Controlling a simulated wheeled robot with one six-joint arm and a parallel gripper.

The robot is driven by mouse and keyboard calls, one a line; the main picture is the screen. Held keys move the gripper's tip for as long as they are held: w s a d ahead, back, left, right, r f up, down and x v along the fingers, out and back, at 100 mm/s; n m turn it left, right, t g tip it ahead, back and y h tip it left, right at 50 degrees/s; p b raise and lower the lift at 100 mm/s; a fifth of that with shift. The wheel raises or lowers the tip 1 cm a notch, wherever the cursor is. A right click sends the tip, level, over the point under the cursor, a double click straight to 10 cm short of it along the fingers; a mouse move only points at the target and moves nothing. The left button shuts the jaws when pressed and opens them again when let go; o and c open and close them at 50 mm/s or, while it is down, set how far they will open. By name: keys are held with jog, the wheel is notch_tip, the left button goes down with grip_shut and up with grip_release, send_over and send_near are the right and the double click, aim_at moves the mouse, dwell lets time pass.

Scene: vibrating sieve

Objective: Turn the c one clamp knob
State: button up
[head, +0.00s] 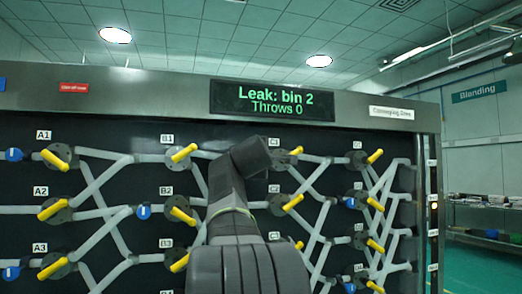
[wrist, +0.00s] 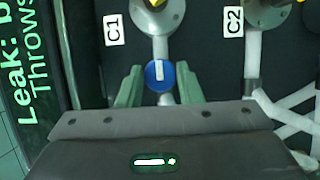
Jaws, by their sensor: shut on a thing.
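The blue clamp knob (wrist: 151,74) with a white bar sits on a grey pipe near the C1 label (wrist: 115,29) in the wrist view. Its white bar lies roughly along the pipe. My gripper (wrist: 158,84) has its two green fingers on either side of the knob and is shut on it. In the head view, my dark arm reaches up to the board and hides this knob and my gripper. Part of the C1 label (head: 274,142) shows beside the arm.
A yellow-handled valve (head: 293,153) sits just right of my arm. Pipes and several more yellow handles fill the board, with other blue knobs, such as one near B2 (head: 143,211). A display (head: 272,101) above reads "Leak: bin 2, Throws 0".

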jog(key=shift+m+g+p, duration=0.4)
jog(key=shift+m+p, duration=0.5)
jog(key=shift+p, duration=0.15)
jog(key=shift+f, duration=0.15)
jog(key=o, duration=0.9)
jog(key=shift+o, duration=0.2)
jog(key=s+a+r+b, duration=0.1)
jog(key=s, duration=1.2)
jog(key=shift+s, duration=0.4)
jog(key=shift+r, duration=0.1)
